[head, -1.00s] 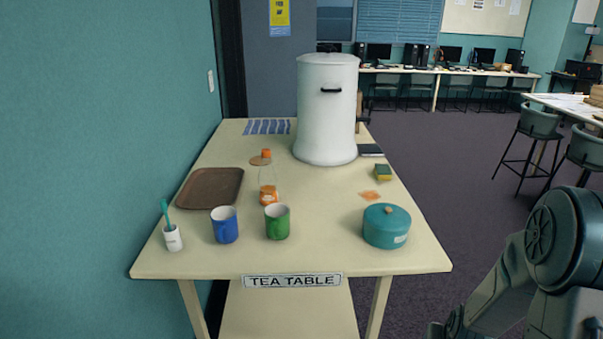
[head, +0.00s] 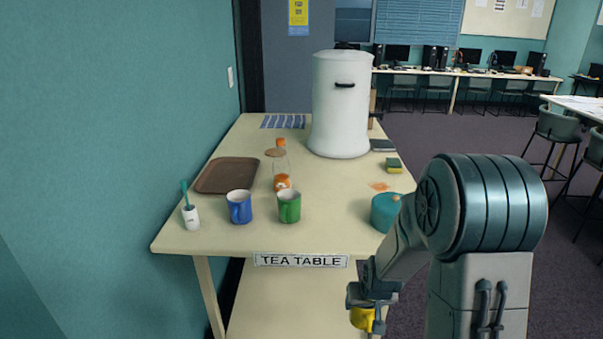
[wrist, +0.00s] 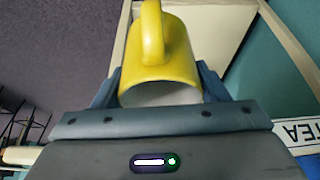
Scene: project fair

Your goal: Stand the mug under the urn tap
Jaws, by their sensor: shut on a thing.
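My gripper (head: 372,299) is shut on a yellow mug (head: 362,318) in front of the tea table's near right corner, below the tabletop. In the wrist view the yellow mug (wrist: 168,62) sits between the jaws, its handle facing up in the picture. The white urn (head: 340,105) stands at the back right of the tea table (head: 225,240), far from my gripper. A dark handle shows on the urn's near side. A small part juts out at its right edge, too small to tell if it is the tap.
A blue mug (head: 239,207), a green mug (head: 289,206) and a teal pot (head: 384,212) stand along the near edge. The middle right is mostly clear.

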